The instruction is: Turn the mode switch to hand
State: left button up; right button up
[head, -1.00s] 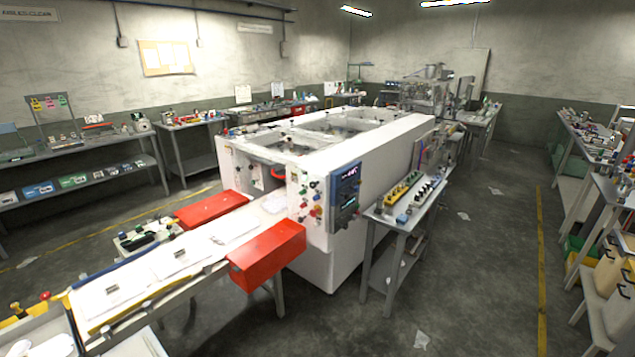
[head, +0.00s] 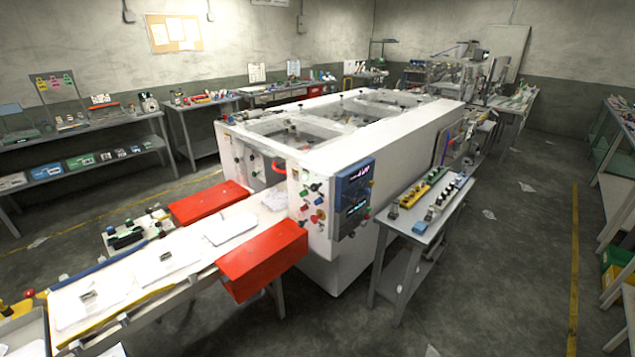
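The white machine (head: 385,150) stands in the middle of the room. Its front end carries a control panel (head: 312,203) with several coloured buttons and knobs, among them red, green and black ones. The mode switch is one of these small controls or near them; I cannot tell which, and no label is readable. A blue box with two lit displays (head: 354,197) is fixed at the panel's right edge. Neither of my grippers is in the head view.
A conveyor (head: 150,270) with red guards (head: 262,260) runs from the machine to the lower left. A small grey table (head: 418,228) with control parts stands close to the machine's right side. Grey floor (head: 500,270) is free to the right, up to a yellow line.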

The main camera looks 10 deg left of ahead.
aim_at(314, 188)
jog(key=i+j, duration=0.15)
jog(key=i, duration=0.25)
jog(key=i+j, duration=0.2)
jog(key=i, duration=0.2)
jog(key=i+j, duration=0.25)
jog(key=j, duration=0.1)
